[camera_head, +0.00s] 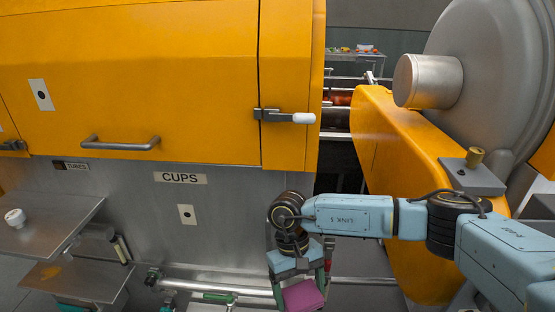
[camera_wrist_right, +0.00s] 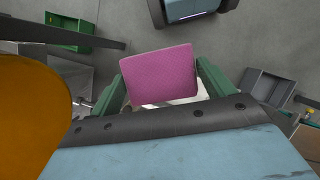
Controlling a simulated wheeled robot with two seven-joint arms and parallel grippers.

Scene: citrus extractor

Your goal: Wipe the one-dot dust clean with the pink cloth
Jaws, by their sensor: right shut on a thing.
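The pink cloth (camera_head: 303,295) is a folded, flat pad held in my right gripper (camera_head: 302,284), low in the head view. In the right wrist view the cloth (camera_wrist_right: 160,75) sits between the green fingers of the gripper (camera_wrist_right: 162,88), which is shut on it. Two white cards each bear one black dot: one on the orange panel (camera_head: 41,95), one on the steel panel (camera_head: 187,214) under the CUPS label. I see no clear dust beside either card. My left gripper is not in view.
An upper metal shelf (camera_head: 60,222) at left holds a small white item (camera_head: 15,218). A rail with green parts (camera_head: 215,297) runs low along the steel panel. A handle (camera_head: 120,143) and a latch (camera_head: 285,117) stick out. An orange machine arm (camera_head: 385,170) stands behind my right arm.

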